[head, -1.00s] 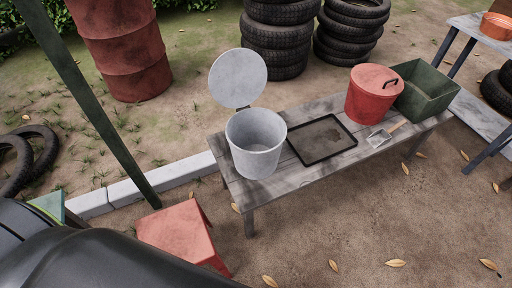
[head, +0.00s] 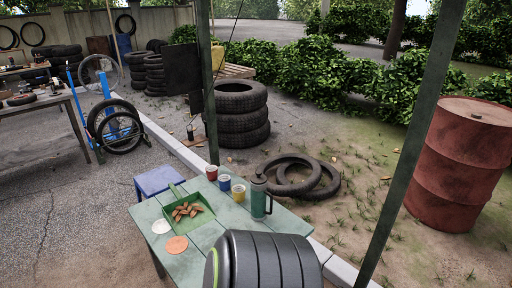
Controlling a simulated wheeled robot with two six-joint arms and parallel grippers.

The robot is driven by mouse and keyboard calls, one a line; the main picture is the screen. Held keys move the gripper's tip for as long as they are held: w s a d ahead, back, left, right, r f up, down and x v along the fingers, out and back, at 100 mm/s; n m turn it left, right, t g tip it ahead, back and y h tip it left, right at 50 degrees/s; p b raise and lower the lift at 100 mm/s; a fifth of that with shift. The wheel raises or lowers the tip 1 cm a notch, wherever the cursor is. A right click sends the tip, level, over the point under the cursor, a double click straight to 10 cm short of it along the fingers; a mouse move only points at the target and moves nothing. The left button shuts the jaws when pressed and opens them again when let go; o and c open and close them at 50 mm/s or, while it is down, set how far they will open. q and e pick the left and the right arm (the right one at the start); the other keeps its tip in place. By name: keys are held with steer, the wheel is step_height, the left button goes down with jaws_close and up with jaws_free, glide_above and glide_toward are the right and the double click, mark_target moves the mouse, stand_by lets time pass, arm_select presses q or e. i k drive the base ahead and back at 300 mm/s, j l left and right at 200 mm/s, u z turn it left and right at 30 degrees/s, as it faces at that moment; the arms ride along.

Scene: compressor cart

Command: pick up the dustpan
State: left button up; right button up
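On the green table (head: 205,264) lies a green, square, shallow pan (head: 207,220) with several brown pieces in it. A short green bar sticks up at its far left corner; I cannot tell whether this is a handle, or whether the pan is a dustpan. No other dustpan-like thing shows now. The bench with a small metal scoop from the earlier view is out of sight. Neither of my grippers is in view.
A red cup (head: 211,172), a blue cup (head: 224,182), a yellow cup (head: 238,193) and a green mug (head: 260,200) stand beside the pan. A blue stool (head: 158,180) is behind the table. A green post (head: 408,150) and red barrel (head: 462,165) stand right.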

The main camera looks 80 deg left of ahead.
mark_target(186, 225)
steer(key=u, duration=3.4)
